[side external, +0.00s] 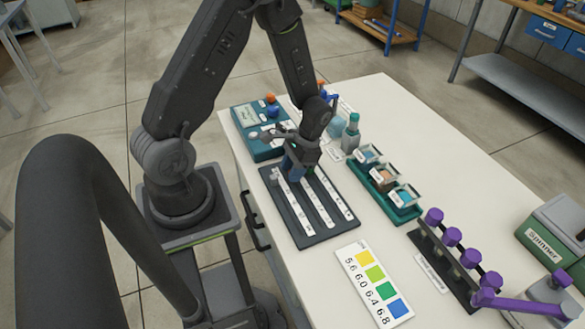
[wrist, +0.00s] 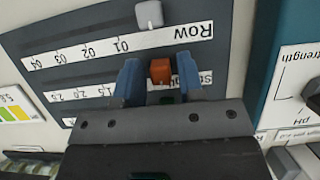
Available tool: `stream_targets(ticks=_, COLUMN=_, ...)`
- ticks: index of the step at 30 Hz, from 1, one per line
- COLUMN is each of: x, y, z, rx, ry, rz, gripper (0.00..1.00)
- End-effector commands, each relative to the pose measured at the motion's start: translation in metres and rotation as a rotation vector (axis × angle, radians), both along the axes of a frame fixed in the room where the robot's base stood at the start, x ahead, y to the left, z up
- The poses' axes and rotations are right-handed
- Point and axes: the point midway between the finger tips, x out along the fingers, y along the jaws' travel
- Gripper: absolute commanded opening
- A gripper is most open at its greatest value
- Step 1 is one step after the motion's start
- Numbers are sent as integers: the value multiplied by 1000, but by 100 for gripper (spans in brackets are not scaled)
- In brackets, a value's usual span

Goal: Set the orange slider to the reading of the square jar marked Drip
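The orange slider (wrist: 160,72) stands between the two blue fingers of my gripper (wrist: 160,82) in the wrist view, with a narrow gap on each side. It is near the label end of the middle scale strip, whose label is partly covered. In the side view my gripper (side external: 292,168) is low over the far end of the dark slider board (side external: 322,236) and hides the orange slider. Three square jars stand in a green tray (side external: 408,214): a blue one (side external: 367,154), a brown one (side external: 382,176) and a teal one (side external: 405,196). Their marks are too small to read.
A grey-white slider (wrist: 149,14) sits by the Row strip (wrist: 120,48). A colour chart (side external: 374,284) runs from yellow 5.6 to blue 6.8. A teal device (side external: 250,140) stands behind the board. A purple-capped rack (side external: 440,262) and the Spinner (side external: 545,240) are at right.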

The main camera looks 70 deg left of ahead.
Motion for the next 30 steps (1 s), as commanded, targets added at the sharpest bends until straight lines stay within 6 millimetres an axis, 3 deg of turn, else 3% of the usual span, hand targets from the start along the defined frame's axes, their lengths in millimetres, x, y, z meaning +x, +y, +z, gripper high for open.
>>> stream_targets(ticks=11, x=0, y=0, z=0, rx=0, ry=0, rz=0, gripper=0)
stream_targets(ticks=20, x=0, y=-2, z=0, rx=1, ry=0, rz=-1, gripper=0)
stream_targets(ticks=27, x=0, y=-36, z=0, rx=-1, ry=1, rz=-4, gripper=0)
stream_targets(ticks=30, x=0, y=-41, z=0, rx=0, ry=0, rz=-1, gripper=0)
